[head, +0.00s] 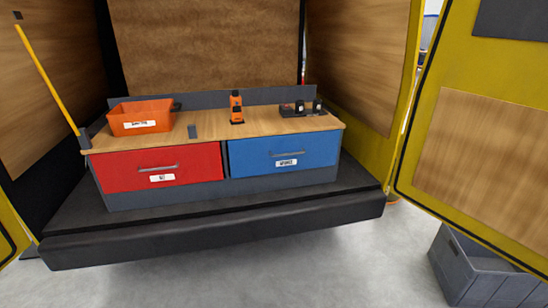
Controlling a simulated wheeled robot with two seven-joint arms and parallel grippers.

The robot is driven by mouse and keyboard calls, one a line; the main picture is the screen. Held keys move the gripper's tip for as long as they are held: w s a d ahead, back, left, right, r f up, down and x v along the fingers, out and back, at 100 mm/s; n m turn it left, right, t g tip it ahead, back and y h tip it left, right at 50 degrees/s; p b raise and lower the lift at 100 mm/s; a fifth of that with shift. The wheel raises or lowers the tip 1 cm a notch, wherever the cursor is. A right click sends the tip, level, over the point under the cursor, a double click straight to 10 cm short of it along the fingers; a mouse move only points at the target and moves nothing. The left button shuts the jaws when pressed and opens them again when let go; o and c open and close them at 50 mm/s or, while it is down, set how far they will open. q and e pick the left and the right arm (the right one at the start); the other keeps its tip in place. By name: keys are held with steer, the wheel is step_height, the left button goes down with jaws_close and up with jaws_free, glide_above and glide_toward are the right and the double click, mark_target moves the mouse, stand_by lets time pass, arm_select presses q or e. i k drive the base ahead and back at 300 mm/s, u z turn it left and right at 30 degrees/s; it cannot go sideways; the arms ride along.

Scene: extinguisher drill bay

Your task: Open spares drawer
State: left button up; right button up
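The drawer unit stands inside the van's open rear. Its blue drawer (300,157) is on the right, with a horizontal metal handle (286,154) and a white label below that seems to read "SPARES". The front looks flush with the unit, so the drawer appears closed. The red drawer (145,167) on the left also looks closed, with its own handle (158,169) and a white label. Neither of my grippers is in the head view.
On the wooden top (215,127) are an orange bin (128,120), a small orange-and-black item (237,108) and several dark items (300,109). A dark bumper (215,231) juts out below. A yellow door (480,130) and grey crate (485,270) stand right. The front floor is clear.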

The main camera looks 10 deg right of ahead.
mark_target(257, 156)
steer(key=z, duration=0.45)
steer(key=i, duration=0.45)
steer(key=z, duration=1.05)
steer(key=i, duration=1.5)
steer(key=u, duration=0.25)
